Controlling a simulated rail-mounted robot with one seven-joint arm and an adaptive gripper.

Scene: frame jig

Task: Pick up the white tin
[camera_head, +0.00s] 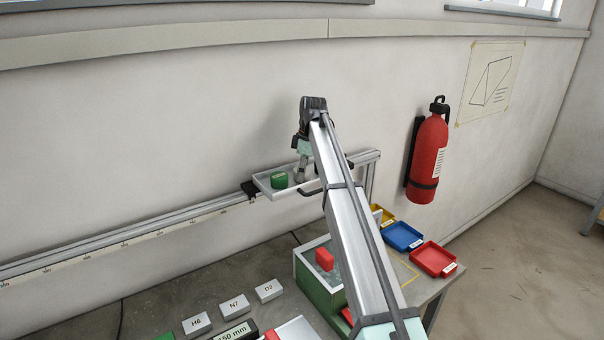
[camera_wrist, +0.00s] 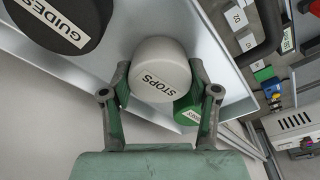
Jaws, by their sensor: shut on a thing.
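The white tin (camera_wrist: 160,62), labelled STOPS, sits between the two fingers of my gripper (camera_wrist: 160,78) in the wrist view. The fingers are shut on its sides. The tin is at the grey tray (camera_wrist: 216,42); I cannot tell whether it touches the tray floor. In the head view my gripper (camera_head: 303,168) reaches down into the right part of the tray (camera_head: 262,187) on the wall rail, and the white tin cannot be made out clearly there.
A green tin (camera_head: 279,180) is in the tray close to my gripper; it shows in the wrist view (camera_wrist: 188,110) partly behind the white tin. A black tin (camera_wrist: 58,22) labelled GUIDES is also in the tray. A green box (camera_head: 308,282) and blue (camera_head: 402,236) and red trays (camera_head: 433,259) stand below.

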